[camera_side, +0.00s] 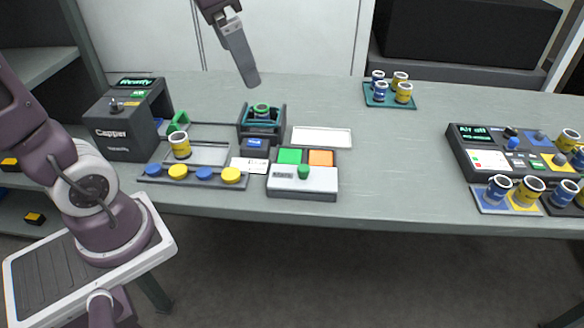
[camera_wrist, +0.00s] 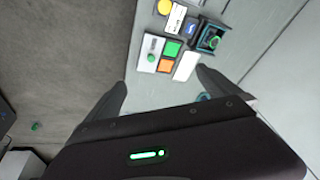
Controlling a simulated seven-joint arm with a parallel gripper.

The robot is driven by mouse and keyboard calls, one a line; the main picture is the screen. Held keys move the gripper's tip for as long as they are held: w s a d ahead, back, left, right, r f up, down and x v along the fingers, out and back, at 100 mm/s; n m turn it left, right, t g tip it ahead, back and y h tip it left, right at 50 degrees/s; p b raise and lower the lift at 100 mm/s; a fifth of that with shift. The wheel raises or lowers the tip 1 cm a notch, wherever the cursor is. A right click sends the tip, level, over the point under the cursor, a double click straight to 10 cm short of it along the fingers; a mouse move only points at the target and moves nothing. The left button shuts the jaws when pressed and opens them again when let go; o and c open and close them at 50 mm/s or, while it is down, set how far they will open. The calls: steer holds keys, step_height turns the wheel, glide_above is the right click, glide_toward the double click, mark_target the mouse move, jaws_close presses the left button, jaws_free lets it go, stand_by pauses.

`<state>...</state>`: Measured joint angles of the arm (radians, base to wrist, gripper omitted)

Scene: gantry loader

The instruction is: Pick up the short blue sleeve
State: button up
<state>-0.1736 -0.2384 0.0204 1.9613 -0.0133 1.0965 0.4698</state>
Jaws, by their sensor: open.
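My gripper (camera_side: 250,78) hangs high above the table in the side view, jaws apart and empty. Its two spread fingers (camera_wrist: 163,84) also show in the wrist view. In the side view a teal tray (camera_side: 409,107) at the back carries blue sleeves (camera_side: 380,91) and yellow sleeves (camera_side: 404,93), to the right of my gripper. More blue sleeves (camera_side: 498,189) stand at the right station beside yellow ones (camera_side: 528,193). I cannot tell surely which blue sleeve is the short one. In the wrist view a finger mostly hides a teal piece.
The Capper machine (camera_side: 120,130) stands at the left, with a row of blue and yellow caps (camera_side: 178,172). A fixture (camera_side: 276,127) and a white button box (camera_side: 302,182) lie mid-table. A dark control panel (camera_side: 490,155) is at the right. The table between button box and panel is clear.

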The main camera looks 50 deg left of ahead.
steer(key=s+d+f+n, duration=0.1)
steer(key=s+f, duration=0.1)
steer(key=s, duration=0.2)
steer(key=s+d+f+n+t, duration=0.1)
steer(key=s+d+f, duration=0.1)
steer(key=s, duration=0.2)
steer(key=s+d+f+n, duration=0.1)
steer(key=s+d+f, duration=0.1)
steer(key=s, duration=0.2)
steer(key=shift+s+t+h, duration=0.15)
steer(key=shift+t+h, duration=0.15)
steer(key=shift+t, duration=0.1)
steer(key=c, duration=0.4)
steer(key=shift+s, duration=0.1)
steer(key=c, duration=0.7)
steer(key=n+g, duration=0.6)
steer(key=n, duration=0.7)
glide_above(262, 113)
steer(key=w+a, duration=0.1)
steer(key=a, duration=0.1)
step_height(262, 113, down, 15)
step_height(262, 113, down, 7)
steer(key=shift+d+f, duration=0.15)
steer(key=shift+f, duration=0.05)
